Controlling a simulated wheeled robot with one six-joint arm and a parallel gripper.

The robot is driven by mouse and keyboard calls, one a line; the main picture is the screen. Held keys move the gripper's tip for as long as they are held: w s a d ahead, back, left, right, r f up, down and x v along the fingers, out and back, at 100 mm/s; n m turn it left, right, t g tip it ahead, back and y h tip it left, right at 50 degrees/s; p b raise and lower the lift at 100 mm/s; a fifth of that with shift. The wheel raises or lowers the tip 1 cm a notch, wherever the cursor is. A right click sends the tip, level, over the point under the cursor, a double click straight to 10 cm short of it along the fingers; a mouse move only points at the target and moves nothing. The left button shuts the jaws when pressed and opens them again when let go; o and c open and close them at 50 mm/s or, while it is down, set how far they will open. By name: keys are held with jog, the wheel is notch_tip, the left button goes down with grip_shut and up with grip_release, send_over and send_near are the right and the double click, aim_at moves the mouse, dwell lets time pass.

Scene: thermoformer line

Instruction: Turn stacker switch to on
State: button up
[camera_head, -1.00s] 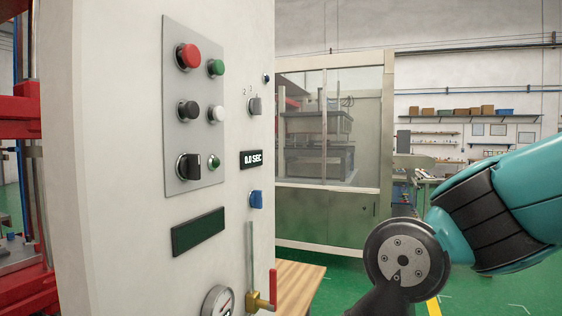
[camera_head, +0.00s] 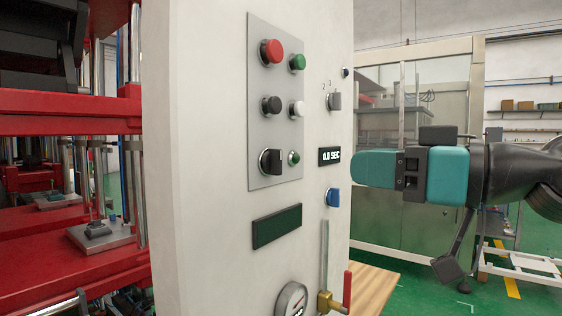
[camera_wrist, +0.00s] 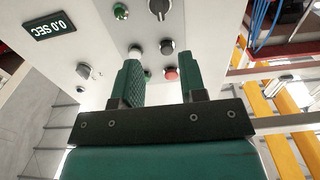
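The white cabinet carries a grey control panel (camera_head: 283,75) in the head view. On it are a black rotary knob (camera_head: 270,161), also in the wrist view (camera_wrist: 159,8), and several push buttons. A grey selector switch (camera_head: 334,101) is on the face to the right, above a "0.0 SEC" display (camera_head: 329,156); it also shows in the wrist view (camera_wrist: 84,71). A blue knob (camera_head: 333,197) is below. No readable label shows which is the stacker switch. My gripper (camera_wrist: 160,62) is open and empty, its fingers facing the panel buttons, apparently without touching.
A red button (camera_head: 271,51), a gauge (camera_head: 291,299) and a red-handled valve (camera_head: 346,290) are on the cabinet. A red press machine (camera_head: 70,100) stands at left, a glazed enclosure (camera_head: 440,225) behind. Green floor is open at lower right.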

aim_at(281, 160)
jog(key=p+x, duration=0.6)
jog(key=x, duration=0.7)
jog(key=shift+r, duration=0.15)
jog(key=shift+w+a+p, duration=0.4)
jog(key=shift+a, duration=0.05)
grip_shut()
